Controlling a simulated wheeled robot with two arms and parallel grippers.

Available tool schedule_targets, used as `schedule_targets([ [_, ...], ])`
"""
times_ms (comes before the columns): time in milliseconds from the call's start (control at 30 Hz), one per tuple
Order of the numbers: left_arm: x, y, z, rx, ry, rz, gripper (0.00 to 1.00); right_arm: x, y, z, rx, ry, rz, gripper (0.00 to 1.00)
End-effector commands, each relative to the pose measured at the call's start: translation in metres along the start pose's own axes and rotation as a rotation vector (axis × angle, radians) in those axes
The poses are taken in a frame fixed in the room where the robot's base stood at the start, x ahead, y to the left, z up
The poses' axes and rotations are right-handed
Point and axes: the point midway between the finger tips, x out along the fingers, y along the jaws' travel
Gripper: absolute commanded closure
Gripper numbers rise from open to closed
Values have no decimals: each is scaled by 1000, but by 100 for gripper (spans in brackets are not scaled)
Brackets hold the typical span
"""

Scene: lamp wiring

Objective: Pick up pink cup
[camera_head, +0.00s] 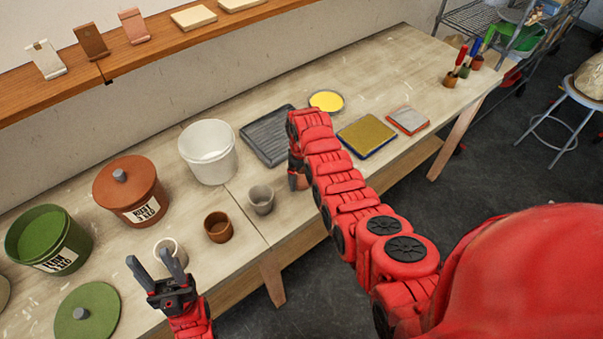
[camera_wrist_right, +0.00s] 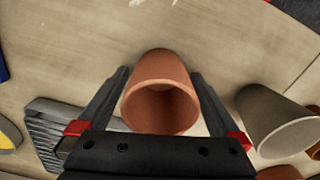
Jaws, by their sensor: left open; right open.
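The pink cup (camera_wrist_right: 160,72) stands on the table in the right wrist view, its open mouth facing the camera. My right gripper (camera_wrist_right: 160,78) is open, with one finger on each side of the cup. I cannot tell whether the fingers touch it. In the head view my right gripper (camera_head: 297,165) is at the table's front part, and the arm hides most of the cup. My left gripper (camera_head: 154,264) is open and empty near the front left edge, in front of a white cup (camera_head: 168,250).
A grey cup (camera_head: 261,198) and a brown cup (camera_head: 218,228) stand left of my right gripper. Behind are a grey ridged tray (camera_head: 262,140), a white bucket (camera_head: 208,150) and a yellow dish (camera_head: 326,100). Flat pads (camera_head: 367,135) lie to the right.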

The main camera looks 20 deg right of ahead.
Motion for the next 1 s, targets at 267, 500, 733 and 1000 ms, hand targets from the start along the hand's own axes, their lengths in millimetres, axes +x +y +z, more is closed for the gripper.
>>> schedule_targets([
  [267, 1, 0, 0, 0, 0, 0, 50, 4, 0, 0, 1, 0, -1, 0],
  [500, 1, 0, 0, 0, 0, 0, 50, 4, 0, 0, 1, 0, -1, 32],
  [733, 1, 0, 0, 0, 0, 0, 50, 4, 0, 0, 1, 0, -1, 74],
  [1000, 1, 0, 0, 0, 0, 0, 50, 4, 0, 1, 1, -1, -1, 85],
])
